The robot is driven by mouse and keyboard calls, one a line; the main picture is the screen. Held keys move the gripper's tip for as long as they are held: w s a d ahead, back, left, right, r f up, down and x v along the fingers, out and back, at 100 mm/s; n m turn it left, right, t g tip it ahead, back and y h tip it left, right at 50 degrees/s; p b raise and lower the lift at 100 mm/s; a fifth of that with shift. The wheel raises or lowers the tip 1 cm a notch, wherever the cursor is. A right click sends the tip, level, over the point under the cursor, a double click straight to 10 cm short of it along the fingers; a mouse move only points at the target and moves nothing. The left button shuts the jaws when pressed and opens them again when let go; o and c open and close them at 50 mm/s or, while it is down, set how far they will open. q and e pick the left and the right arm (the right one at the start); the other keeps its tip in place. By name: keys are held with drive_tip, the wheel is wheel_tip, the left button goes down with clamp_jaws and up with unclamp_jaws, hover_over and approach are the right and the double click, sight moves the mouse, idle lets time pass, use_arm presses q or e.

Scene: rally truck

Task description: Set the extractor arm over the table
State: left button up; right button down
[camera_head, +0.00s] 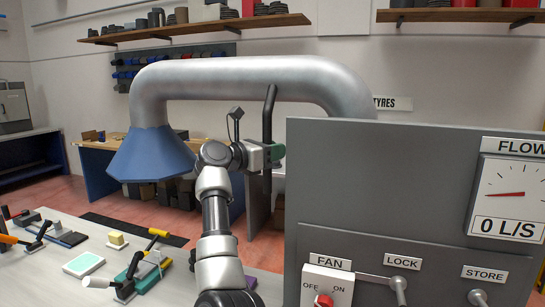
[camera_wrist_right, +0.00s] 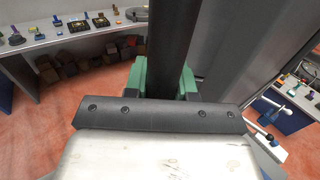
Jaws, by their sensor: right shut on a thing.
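The extractor arm is a thick silver duct (camera_head: 250,78) that runs across the head view and bends down at the right behind a grey panel. Its blue hood (camera_head: 150,155) hangs at the left end and shows above the far edge of the pale work table (camera_head: 60,275). I cannot tell how much of the hood is over the table. A dark upright handle bar (camera_head: 269,105) stands in front of the duct. My right gripper (camera_head: 274,153) is shut on this bar; its green fingers (camera_wrist_right: 163,82) lie on both sides of the bar in the wrist view. My left gripper is not in view.
The grey panel (camera_head: 400,190) fills the right side, with a fan switch (camera_head: 326,286), lock lever (camera_head: 397,284), store lever (camera_head: 478,298) and flow gauge (camera_head: 510,195) reading about zero. Tools and clamps lie on the table. A wooden desk (camera_head: 98,152) stands behind the hood.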

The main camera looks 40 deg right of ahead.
drive_tip(key=shift+s+a, duration=0.45)
drive_tip(key=shift+s, duration=0.2)
drive_tip(key=c, duration=0.9)
unclamp_jaws()
drive_tip(key=shift+w, duration=0.15)
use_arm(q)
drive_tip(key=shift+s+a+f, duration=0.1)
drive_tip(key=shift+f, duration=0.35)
